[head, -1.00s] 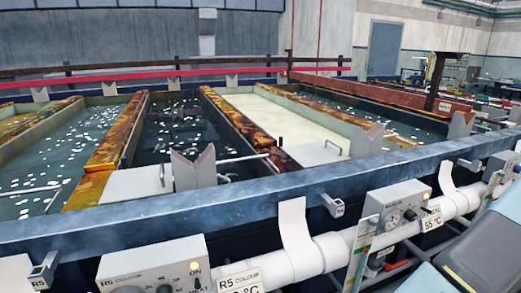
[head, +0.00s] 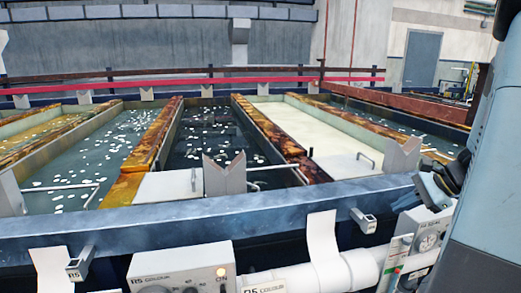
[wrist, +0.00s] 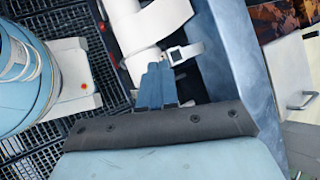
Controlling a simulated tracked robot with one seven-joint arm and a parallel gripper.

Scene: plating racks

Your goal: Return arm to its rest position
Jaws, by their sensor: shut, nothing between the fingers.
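My gripper (wrist: 158,86) shows in the wrist view with its two blue fingers side by side and closed, nothing between them. They are over the area beside the blue tank rim (wrist: 226,50) and close to a small white-framed bracket (wrist: 184,53). In the head view, my grey-blue arm fills the right edge, and a dark part of its end (head: 438,188) shows in front of the tank rim. The fingertips cannot be made out clearly there.
The blue front rim (head: 200,214) of the tanks crosses the head view. Below it are a control box (head: 182,268), a white pipe (head: 318,275) and a gauge box (head: 425,238). Dark grating (wrist: 85,25) covers the floor in the wrist view.

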